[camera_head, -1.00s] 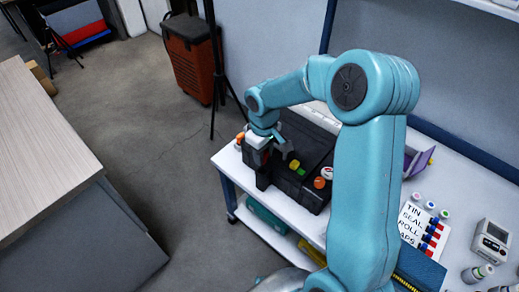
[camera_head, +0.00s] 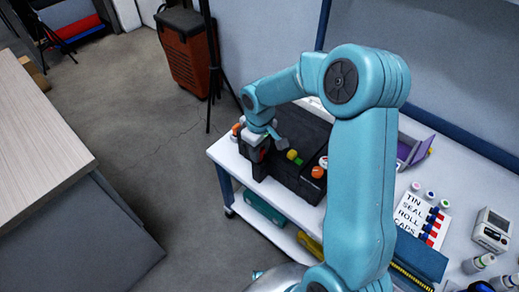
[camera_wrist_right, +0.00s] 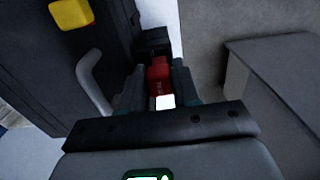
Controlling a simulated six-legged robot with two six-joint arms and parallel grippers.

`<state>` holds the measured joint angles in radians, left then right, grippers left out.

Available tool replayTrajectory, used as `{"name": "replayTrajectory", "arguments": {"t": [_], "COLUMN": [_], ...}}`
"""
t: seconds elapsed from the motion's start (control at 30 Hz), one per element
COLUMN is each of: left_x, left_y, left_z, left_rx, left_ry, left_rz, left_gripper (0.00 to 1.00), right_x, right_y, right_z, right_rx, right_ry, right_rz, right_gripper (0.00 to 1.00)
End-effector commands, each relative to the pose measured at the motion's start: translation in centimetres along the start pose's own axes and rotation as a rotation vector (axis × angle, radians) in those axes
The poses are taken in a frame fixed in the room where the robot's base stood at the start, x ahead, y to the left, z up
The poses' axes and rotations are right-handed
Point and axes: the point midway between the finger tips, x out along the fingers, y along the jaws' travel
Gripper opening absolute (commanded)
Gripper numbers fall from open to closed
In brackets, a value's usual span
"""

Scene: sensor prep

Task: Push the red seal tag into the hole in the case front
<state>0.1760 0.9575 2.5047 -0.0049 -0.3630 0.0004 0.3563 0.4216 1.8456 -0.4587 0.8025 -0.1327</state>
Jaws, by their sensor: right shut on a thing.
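The black case (camera_head: 308,134) stands on the white bench top, partly hidden by my right arm. My right gripper (camera_head: 262,158) is at the case's front, at its left end. In the right wrist view the gripper (camera_wrist_right: 158,92) is shut on the red seal tag (camera_wrist_right: 159,76), which has a white part at its near end. The tag points toward a dark block (camera_wrist_right: 153,40) at the case front. The hole is hidden, so I cannot tell whether the tag's tip is in it. My left gripper is not in view.
A yellow-topped part (camera_head: 293,155) and an orange cap (camera_head: 317,172) are on the case. A case handle (camera_wrist_right: 92,82) is close left of the gripper. A label card (camera_head: 408,215), several bottles and a meter (camera_head: 492,229) stand right. The floor left of the bench is open.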

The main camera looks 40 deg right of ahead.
Motion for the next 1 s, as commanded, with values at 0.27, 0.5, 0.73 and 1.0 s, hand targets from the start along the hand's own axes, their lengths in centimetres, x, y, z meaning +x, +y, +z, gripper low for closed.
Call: {"name": "replayTrajectory", "arguments": {"t": [0.27, 0.5, 0.73, 1.0], "left_x": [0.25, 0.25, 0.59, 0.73], "left_y": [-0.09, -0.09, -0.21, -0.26], "left_z": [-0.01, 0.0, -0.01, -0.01], "left_rx": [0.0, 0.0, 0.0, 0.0], "left_ry": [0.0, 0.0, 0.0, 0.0], "left_rz": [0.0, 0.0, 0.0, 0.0], "left_gripper": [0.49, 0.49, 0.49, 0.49], "right_x": [0.33, 0.33, 0.74, 0.95], "right_y": [0.03, 0.02, 0.02, 0.02], "right_z": [-0.02, -0.02, 0.0, 0.0], "right_rx": [0.0, 0.0, 0.0, 0.0], "right_ry": [0.0, 0.0, 0.0, 0.0], "right_rz": [0.0, 0.0, 0.0, 0.0], "right_gripper": [0.04, 0.04, 0.04, 0.04]}}
